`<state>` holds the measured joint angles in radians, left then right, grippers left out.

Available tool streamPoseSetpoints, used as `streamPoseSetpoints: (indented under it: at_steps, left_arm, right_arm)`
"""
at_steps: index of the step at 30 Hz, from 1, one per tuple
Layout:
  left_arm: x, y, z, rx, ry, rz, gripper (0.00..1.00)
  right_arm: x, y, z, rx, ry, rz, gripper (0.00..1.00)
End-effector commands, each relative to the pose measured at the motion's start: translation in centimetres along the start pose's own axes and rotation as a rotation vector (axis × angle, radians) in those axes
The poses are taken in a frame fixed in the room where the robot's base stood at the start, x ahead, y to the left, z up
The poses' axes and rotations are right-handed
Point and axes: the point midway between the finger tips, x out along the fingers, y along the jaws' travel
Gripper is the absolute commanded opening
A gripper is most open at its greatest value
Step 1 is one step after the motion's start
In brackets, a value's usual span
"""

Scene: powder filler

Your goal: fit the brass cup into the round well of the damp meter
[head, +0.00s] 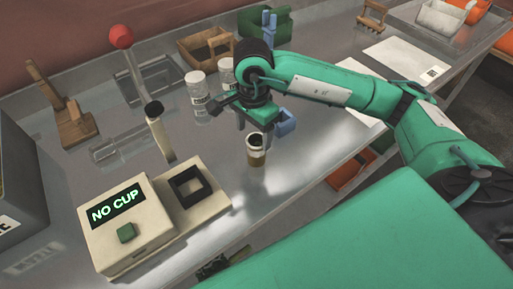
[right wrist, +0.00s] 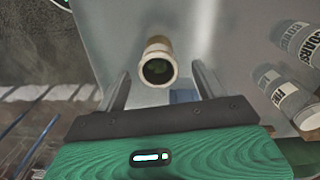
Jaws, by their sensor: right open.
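The cup (head: 256,152) stands upright on the metal table, with a pale rim and a brownish lower band. My right gripper (head: 262,124) is open just above and behind it. In the right wrist view the cup (right wrist: 158,62) shows its open round mouth between and beyond the two apart fingers (right wrist: 161,82); no contact is visible. The damp meter (head: 125,225) is a cream box with a "NO CUP" display and a green button. Its cream side platform carries a dark square frame (head: 188,187) around an opening; the opening's inside shape is unclear. A dark piece at the bottom edge may be my left gripper (head: 222,264).
Two white labelled jars (head: 196,88) stand behind the right gripper. A red-knobbed lever (head: 122,38) and a wooden stand (head: 70,115) are farther back. The table between cup and meter platform is clear.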

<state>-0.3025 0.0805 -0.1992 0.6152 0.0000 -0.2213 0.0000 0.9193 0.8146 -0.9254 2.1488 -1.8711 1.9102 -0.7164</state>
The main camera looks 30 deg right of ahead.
Motion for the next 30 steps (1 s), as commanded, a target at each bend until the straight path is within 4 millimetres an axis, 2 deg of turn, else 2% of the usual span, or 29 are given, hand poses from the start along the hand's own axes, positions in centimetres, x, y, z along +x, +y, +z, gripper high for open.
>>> streamPoseSetpoints:
  at_steps: [7, 12, 18, 25, 26, 30]
  left_arm:
    - [-0.8, 0.0, -0.3, 0.001, 0.004, 0.000, 0.36]
    - [-1.9, -0.1, -0.8, 0.001, 0.011, 0.000, 0.36]
    - [-2.2, -0.1, -1.0, 0.001, 0.013, 0.000, 0.36]
    - [-2.2, 0.0, -0.9, 0.001, 0.011, 0.000, 0.36]
    - [-2.1, 0.0, -0.8, 0.001, 0.011, 0.000, 0.36]
    - [-2.1, 0.0, -0.8, 0.001, 0.010, 0.000, 0.36]
  right_arm:
    - [1.4, 0.2, -0.3, 0.000, 0.000, 0.003, 0.70]
    - [3.3, 0.5, -0.8, 0.000, 0.001, 0.004, 0.70]
    - [5.4, 0.4, -0.8, -0.001, -0.001, 0.001, 0.70]
    - [5.7, 0.3, -0.8, -0.001, 0.000, -0.001, 0.70]
    - [5.7, 0.3, -0.8, -0.001, 0.000, -0.001, 0.68]
    - [5.6, 0.3, -0.8, -0.001, 0.000, -0.001, 0.41]
